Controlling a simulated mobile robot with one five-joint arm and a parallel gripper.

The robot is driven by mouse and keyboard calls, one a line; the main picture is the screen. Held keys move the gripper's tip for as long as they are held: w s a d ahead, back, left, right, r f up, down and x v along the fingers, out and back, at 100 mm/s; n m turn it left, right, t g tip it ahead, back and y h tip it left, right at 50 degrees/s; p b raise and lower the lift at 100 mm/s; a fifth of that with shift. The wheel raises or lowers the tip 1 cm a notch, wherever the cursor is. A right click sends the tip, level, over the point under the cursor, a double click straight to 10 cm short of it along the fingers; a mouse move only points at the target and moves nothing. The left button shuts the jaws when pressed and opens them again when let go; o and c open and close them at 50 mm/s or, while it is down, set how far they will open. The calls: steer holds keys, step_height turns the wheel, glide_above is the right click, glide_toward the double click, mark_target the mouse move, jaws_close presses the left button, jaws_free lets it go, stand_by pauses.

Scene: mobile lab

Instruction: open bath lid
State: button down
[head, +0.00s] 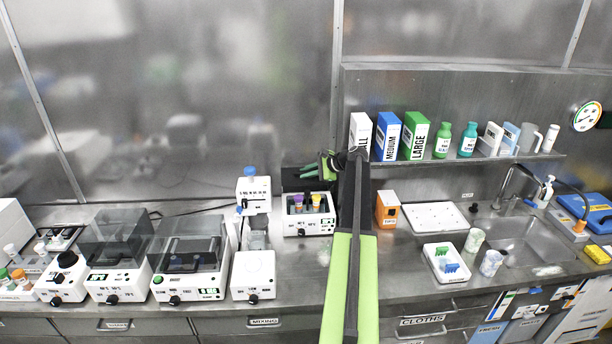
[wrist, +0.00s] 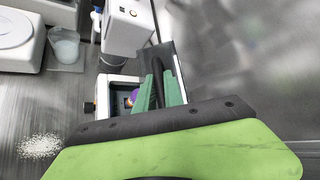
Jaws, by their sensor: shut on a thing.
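The bath (head: 308,218) is a white box in the middle of the bench, with colored-capped tubes in its well. Its dark lid (head: 292,184) stands raised at the back of the box, leaving the well uncovered. My gripper (head: 318,170) is at the upper right edge of the lid, its green fingers shut on it. In the wrist view, the green fingers of my gripper (wrist: 160,90) close around the dark lid (wrist: 160,62). The bath (wrist: 112,90) shows partly behind them, with a purple cap visible. The exact contact is partly hidden.
A white device with a blue top (head: 253,190) stands just left of the bath. An orange box (head: 387,209) stands to the right, past my arm. A shelf (head: 470,158) with boxes and bottles is at upper right. The metal back wall is close behind the bath.

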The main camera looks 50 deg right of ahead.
mark_target(298, 169)
steer(key=shift+w+d+r+p, duration=0.5)
steer(key=shift+w+d+r, duration=0.25)
steer(key=shift+w, duration=0.15)
steer(key=shift+d, duration=0.3)
steer(key=c, duration=1.5)
jaws_free()
steer(key=shift+s, duration=0.1)
steer(key=shift+o, duration=0.2)
